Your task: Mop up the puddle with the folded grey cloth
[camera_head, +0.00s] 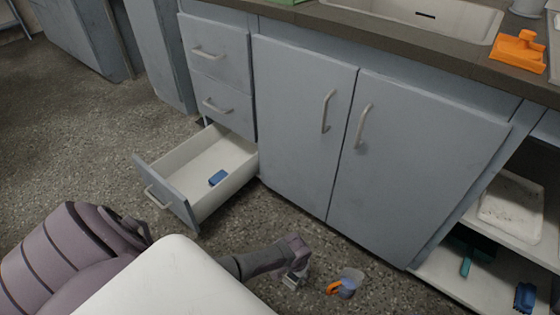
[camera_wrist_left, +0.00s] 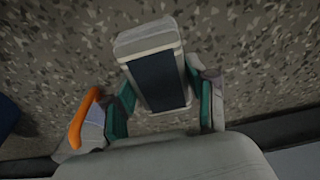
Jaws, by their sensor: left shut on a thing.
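My left gripper (camera_head: 293,277) is low over the speckled floor, in front of the cabinet. In the left wrist view its teal-padded fingers (camera_wrist_left: 165,108) are closed on a pale grey, block-like thing with a dark panel (camera_wrist_left: 157,68). I cannot tell if this is the folded grey cloth. An orange and pale bluish thing (camera_head: 346,284) lies just right of the gripper on the floor; its orange part shows in the left wrist view (camera_wrist_left: 84,118). I cannot make out the puddle. My right gripper is not in view.
A low drawer (camera_head: 178,198) stands open with a blue thing (camera_head: 218,178) inside. Closed cabinet doors (camera_head: 300,110) are behind the gripper. Open shelves at right hold a white tray (camera_head: 512,208), a teal tool (camera_head: 466,262) and a blue thing (camera_head: 525,297).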

